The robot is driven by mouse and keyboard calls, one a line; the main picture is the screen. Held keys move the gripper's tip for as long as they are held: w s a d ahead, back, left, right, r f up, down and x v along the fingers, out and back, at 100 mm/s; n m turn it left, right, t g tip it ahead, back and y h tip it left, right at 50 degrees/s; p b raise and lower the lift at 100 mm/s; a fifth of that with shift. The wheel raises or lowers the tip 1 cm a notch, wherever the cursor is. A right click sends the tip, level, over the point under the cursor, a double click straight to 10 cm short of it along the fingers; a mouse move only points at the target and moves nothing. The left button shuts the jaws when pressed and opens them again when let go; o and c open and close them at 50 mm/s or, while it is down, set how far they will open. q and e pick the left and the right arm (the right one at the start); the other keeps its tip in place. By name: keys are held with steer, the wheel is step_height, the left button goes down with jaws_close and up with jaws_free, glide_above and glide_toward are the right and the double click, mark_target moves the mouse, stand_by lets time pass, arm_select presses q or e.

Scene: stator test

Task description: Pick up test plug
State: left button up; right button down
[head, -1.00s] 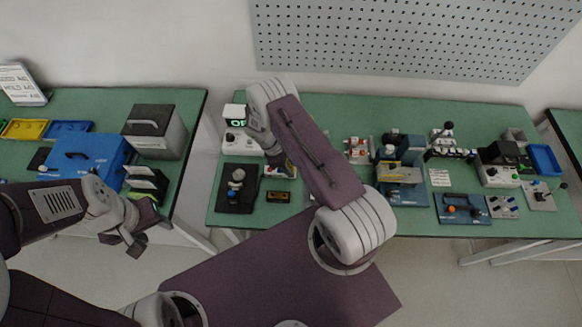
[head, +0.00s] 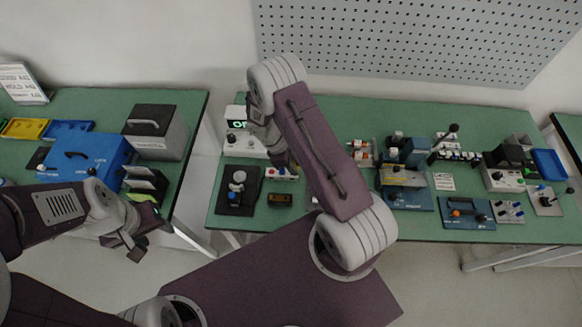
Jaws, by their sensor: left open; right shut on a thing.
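My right arm reaches over the middle table, and its gripper (head: 286,163) hangs just in front of the white tester with a lit green display (head: 238,122). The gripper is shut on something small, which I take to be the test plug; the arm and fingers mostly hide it. A small white block with coloured spots (head: 282,173) lies on the table just below the gripper. My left gripper (head: 135,243) is open and empty, low in front of the left table, apart from everything.
A black mat with a small fixture (head: 237,190) and a dark box with a yellowish face (head: 280,199) stand near the front edge. The left table holds a blue case (head: 85,158) and a grey case (head: 153,132). Several devices crowd the right half.

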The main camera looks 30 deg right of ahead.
steer(key=s+r+b, duration=0.2)
steer(key=s+r, duration=0.3)
steer(key=s, duration=0.4)
steer(key=shift+a+r, duration=0.25)
steer(key=shift+a, duration=0.15)
steer(key=shift+s, duration=0.1)
